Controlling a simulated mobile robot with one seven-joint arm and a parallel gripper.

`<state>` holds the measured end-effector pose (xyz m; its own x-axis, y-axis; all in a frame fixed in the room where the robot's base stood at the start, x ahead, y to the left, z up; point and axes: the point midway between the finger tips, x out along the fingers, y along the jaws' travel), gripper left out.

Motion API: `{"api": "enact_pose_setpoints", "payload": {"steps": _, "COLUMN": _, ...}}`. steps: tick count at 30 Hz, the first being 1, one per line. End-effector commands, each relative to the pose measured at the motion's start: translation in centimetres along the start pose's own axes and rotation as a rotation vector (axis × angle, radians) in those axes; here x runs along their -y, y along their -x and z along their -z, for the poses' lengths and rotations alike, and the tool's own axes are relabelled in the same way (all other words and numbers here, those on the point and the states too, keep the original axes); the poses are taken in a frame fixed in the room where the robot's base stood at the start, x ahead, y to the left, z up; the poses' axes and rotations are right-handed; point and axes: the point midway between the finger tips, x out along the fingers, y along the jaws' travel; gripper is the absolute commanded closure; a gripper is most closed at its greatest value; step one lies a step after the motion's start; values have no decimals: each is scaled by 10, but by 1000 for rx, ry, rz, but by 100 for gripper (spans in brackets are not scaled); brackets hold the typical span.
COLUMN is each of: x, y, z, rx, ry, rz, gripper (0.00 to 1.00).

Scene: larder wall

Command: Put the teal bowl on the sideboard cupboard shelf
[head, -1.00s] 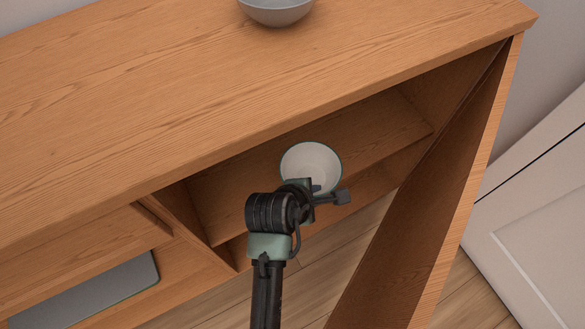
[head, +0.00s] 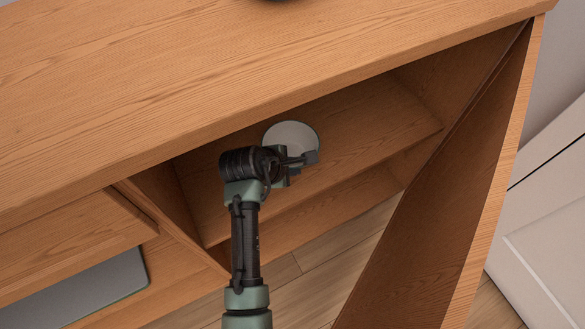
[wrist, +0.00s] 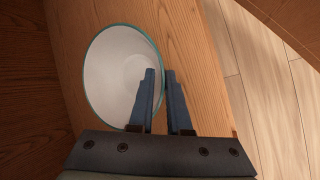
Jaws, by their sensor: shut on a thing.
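The teal bowl (head: 288,133), white inside with a teal rim, is inside the open cupboard bay of the wooden sideboard, over the shelf (head: 350,125). It also shows in the wrist view (wrist: 112,65), with its opening facing the camera. My gripper (head: 299,160) is shut on the bowl's rim at its near right side. In the wrist view, one finger of the gripper (wrist: 161,75) is inside the bowl and the other outside. I cannot tell whether the bowl's base touches the shelf. The sideboard top hides the back of the bay.
The sideboard top (head: 250,60) overhangs the bay. A divider (head: 165,200) bounds it on the left and an open door panel (head: 440,200) stands on the right. A grey flat thing (head: 105,290) is at lower left. Shelf room is free right of the bowl.

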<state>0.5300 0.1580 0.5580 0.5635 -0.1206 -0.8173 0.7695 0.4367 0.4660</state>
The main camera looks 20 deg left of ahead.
Motion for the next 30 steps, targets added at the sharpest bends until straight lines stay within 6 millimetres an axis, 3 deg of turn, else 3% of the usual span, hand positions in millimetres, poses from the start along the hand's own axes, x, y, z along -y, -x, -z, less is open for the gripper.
{"api": "enact_pose_setpoints", "payload": {"steps": 12, "x": -1, "y": -6, "z": 4, "rx": 0, "ry": -2, "rz": -5, "gripper": 100}}
{"api": "enact_pose_setpoints", "payload": {"steps": 13, "x": 0, "y": -7, "z": 4, "rx": -1, "ry": -1, "rz": -1, "gripper": 81}}
{"api": "enact_pose_setpoints", "payload": {"steps": 18, "x": 0, "y": -6, "z": 4, "rx": -1, "ry": -1, "rz": -1, "gripper": 54}}
{"api": "enact_pose_setpoints", "payload": {"steps": 26, "x": 0, "y": -6, "z": 4, "rx": -1, "ry": -1, "rz": -2, "gripper": 54}}
{"api": "enact_pose_setpoints", "payload": {"steps": 30, "x": -2, "y": 5, "z": 3, "rx": -1, "ry": 0, "rz": -3, "gripper": 54}}
